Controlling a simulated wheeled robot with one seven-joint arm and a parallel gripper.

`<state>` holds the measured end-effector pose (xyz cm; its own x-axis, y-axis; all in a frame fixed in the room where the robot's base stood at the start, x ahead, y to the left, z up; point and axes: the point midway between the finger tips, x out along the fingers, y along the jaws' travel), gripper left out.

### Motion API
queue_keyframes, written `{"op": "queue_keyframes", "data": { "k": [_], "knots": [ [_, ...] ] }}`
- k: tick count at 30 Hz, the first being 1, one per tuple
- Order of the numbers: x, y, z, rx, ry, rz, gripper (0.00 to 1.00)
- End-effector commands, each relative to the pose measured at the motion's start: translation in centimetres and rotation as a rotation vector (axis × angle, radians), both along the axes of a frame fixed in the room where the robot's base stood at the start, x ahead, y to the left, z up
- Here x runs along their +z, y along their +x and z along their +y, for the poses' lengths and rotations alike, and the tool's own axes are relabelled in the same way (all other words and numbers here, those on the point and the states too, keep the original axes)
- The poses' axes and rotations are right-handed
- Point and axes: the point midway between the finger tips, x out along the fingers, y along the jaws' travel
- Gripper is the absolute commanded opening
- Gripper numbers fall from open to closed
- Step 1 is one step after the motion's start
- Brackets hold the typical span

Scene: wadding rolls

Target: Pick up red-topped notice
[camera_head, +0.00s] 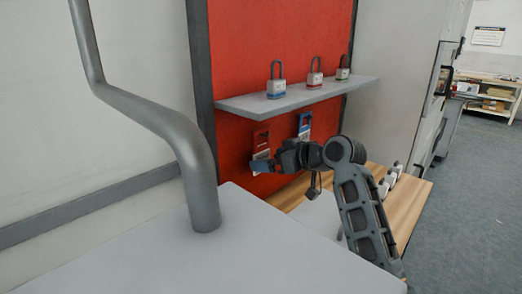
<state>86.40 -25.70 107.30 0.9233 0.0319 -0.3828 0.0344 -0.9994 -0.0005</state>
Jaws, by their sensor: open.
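The red-topped notice (261,138) hangs upright against the red board (270,45), below the shelf. Its lower part is partly hidden by my gripper. A similar blue-topped notice (304,124) hangs to its right. My gripper (262,164) is open, at the end of my arm reaching in from the lower right. Its fingertips are at the lower end of the red-topped notice. I cannot tell whether they touch it or whether part of it lies between them.
A grey shelf (240,103) above the notices carries padlocks with blue (276,88), red (315,77) and green (343,71) marks. A wooden surface (405,205) below holds several small white items. Open grey floor (470,220) lies at the right.

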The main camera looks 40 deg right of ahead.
Motion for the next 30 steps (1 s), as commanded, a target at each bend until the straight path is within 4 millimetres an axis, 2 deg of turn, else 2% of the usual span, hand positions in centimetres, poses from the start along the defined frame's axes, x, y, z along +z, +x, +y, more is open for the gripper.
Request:
{"op": "queue_keyframes", "data": {
  "k": [5,13,30],
  "knots": [
    [-0.7,1.7,0.1,0.001,0.0,0.001,0.98],
    [-0.8,1.8,0.1,0.0,-0.001,0.0,0.97],
    [-0.8,1.8,0.1,0.0,0.0,0.0,0.42]
  ]
}}
